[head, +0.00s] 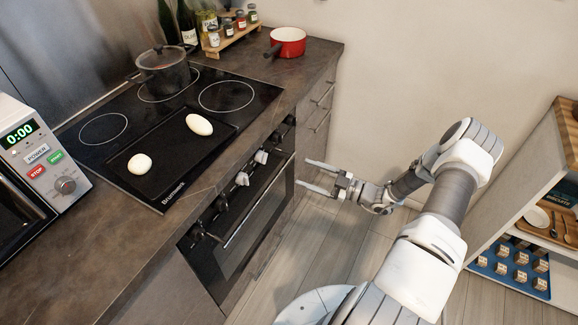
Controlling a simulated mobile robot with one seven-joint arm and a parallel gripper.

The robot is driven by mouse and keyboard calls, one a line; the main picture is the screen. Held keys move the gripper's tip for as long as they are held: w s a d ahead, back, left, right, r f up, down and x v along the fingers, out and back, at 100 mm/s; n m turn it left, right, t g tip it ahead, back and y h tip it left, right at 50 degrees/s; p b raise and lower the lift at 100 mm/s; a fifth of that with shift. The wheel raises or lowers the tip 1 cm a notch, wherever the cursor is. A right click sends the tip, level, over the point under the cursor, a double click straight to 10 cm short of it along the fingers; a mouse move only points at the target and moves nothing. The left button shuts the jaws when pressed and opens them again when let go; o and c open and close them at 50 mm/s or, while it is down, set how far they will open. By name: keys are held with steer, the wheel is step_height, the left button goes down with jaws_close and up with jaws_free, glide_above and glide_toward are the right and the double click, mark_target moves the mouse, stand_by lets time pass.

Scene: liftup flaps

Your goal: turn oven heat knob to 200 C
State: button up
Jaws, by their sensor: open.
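The oven (247,225) is built into the counter front at the centre of the head view, with its door shut and a long bar handle (258,205). White knobs show on its control strip, one knob (261,157) further along and another knob (242,179) nearer. Darker knobs (221,204) sit at the near end. The knob markings are too small to read, so I cannot tell which is the heat knob or its setting. My gripper (309,175) is open and empty, to the right of the oven front, fingers pointing left toward it, apart from the knobs.
A cooktop (225,97) holds a dark pot (163,75) and a black griddle (165,186) with two white items. A red pan (288,42) stands at the back. A microwave (37,165) is left. A shelf (545,160) stands right; floor between is clear.

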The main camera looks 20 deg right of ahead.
steer(key=shift+v, duration=2.15)
